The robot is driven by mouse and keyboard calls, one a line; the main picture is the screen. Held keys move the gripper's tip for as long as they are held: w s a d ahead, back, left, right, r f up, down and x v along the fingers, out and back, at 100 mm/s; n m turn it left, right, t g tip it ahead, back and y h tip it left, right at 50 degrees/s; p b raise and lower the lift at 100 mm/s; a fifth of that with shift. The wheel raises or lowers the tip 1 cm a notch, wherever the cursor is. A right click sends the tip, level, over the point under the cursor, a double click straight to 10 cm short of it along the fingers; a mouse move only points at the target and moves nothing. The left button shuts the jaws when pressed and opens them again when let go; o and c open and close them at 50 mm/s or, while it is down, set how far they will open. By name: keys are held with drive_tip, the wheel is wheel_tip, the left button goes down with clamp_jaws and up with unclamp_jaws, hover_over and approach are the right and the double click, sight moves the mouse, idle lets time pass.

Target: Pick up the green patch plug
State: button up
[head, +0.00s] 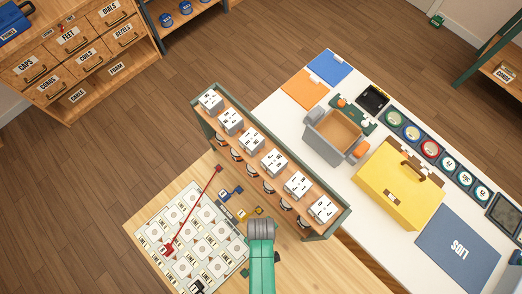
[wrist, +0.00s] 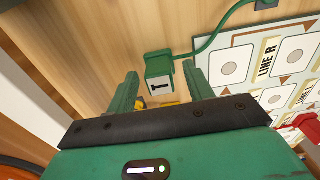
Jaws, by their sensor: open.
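The green patch plug (wrist: 159,72) shows in the wrist view as a green block with a white face bearing a black mark. In the head view my green arm covers the area at the bottom middle, and the plug is not clearly visible there.
The white jack board (head: 187,236) lies on the wooden table, with a red plug (head: 168,249) on it. A long wooden rack (head: 262,150) with white labelled blocks stands just behind my arm's end.

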drive_tip(key=shift+f, duration=0.15)
drive_tip(key=c, duration=1.1)
wheel_tip(320, 180, up, 18)
drive_tip(key=shift+r+p, duration=0.1)
drive_tip(key=shift+p, duration=0.9)
